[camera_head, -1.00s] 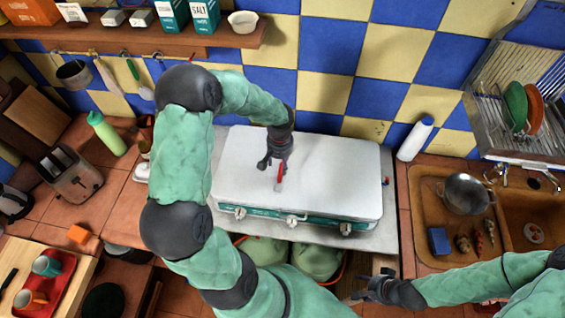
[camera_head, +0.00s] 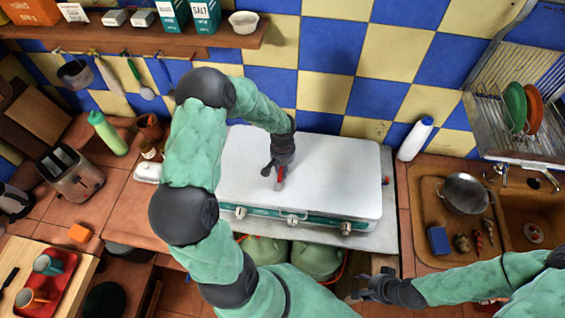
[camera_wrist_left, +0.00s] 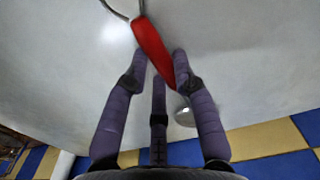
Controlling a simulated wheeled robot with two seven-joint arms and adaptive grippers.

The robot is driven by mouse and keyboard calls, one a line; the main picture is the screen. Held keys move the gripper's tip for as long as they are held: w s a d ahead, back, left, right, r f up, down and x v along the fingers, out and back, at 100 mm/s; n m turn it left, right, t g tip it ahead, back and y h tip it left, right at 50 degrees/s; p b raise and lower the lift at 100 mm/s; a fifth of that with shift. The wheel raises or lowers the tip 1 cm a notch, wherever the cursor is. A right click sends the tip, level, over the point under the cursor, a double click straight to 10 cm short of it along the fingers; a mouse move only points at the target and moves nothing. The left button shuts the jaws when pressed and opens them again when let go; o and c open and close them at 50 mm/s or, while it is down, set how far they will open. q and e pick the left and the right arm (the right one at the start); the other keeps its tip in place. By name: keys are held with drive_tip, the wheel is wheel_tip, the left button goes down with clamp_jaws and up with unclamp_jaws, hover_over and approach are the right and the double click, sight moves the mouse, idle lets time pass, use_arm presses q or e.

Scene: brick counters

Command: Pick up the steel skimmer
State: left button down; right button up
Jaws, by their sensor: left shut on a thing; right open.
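My left gripper (camera_head: 272,170) is low over the white lid of the stove and shut on a tool with a red handle, which I take for the steel skimmer (camera_head: 281,178). In the left wrist view the red handle (camera_wrist_left: 152,48) lies slanted between the fingertips of the gripper (camera_wrist_left: 158,70). Thin steel wires run from its far end out of the top of the picture. A small greyish round shape shows by the right finger; I cannot tell what it is. My right gripper (camera_head: 368,288) is open and empty in front of the counter.
The closed white stove lid (camera_head: 335,180) is otherwise clear. A white bottle (camera_head: 415,139) stands right of it, beside a sink with a pot (camera_head: 465,192). A toaster (camera_head: 72,172) and green bottle (camera_head: 108,134) stand left. A shelf (camera_head: 160,41) hangs above.

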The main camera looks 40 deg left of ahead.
use_arm(q)
drive_tip(key=shift+r, duration=0.1)
drive_tip(key=shift+w+r, duration=0.1)
drive_tip(key=shift+r, duration=0.5)
drive_tip(key=s+d+r+b, duration=0.1)
drive_tip(key=s+d+r, duration=0.5)
drive_tip(key=s+r, duration=0.5)
drive_tip(key=shift+s+d+r, duration=0.15)
drive_tip(key=shift+s+r, duration=0.15)
drive_tip(key=shift+s, duration=0.55)
